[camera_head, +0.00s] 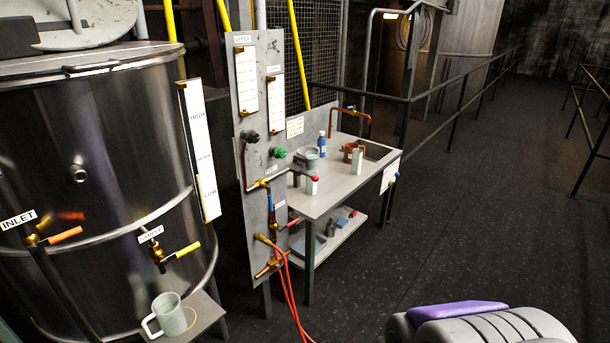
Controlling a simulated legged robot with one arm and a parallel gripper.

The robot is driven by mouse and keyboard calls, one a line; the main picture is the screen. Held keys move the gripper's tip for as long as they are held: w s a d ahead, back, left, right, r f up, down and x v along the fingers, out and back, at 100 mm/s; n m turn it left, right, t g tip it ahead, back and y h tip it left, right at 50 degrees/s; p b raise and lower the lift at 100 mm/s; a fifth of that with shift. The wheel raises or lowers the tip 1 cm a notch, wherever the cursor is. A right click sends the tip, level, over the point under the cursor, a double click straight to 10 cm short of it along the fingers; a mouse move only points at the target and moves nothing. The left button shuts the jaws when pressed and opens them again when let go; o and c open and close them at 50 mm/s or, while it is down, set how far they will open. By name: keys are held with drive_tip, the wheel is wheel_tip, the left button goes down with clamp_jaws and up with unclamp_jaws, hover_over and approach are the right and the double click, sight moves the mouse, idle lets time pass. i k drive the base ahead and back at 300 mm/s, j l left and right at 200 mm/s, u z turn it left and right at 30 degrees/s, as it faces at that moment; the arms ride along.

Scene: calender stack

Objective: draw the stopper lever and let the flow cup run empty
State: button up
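A small bench (335,190) stands right of the grey panel. A copper-coloured cup-like vessel (350,151) is at its back right, partly hidden by a pale upright container (357,161). A grey pot-like vessel (307,157) stands further left on the bench. I cannot tell for sure which of these is the flow cup, and no stopper lever can be made out at this size. My gripper is not in view; a grey ribbed shape with a purple top at the bottom right appears to be part of my own body.
A large steel tank (90,170) with inlet and sample valves fills the left. A pale jug (170,315) sits on a small stand below it. Red hoses (288,290) hang from the panel (258,220) to the floor. Open dark floor (460,210) lies right of the bench.

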sight(314, 178)
drive_tip(key=i+l+u, duration=0.45)
drive_tip(key=i+l, duration=2.35)
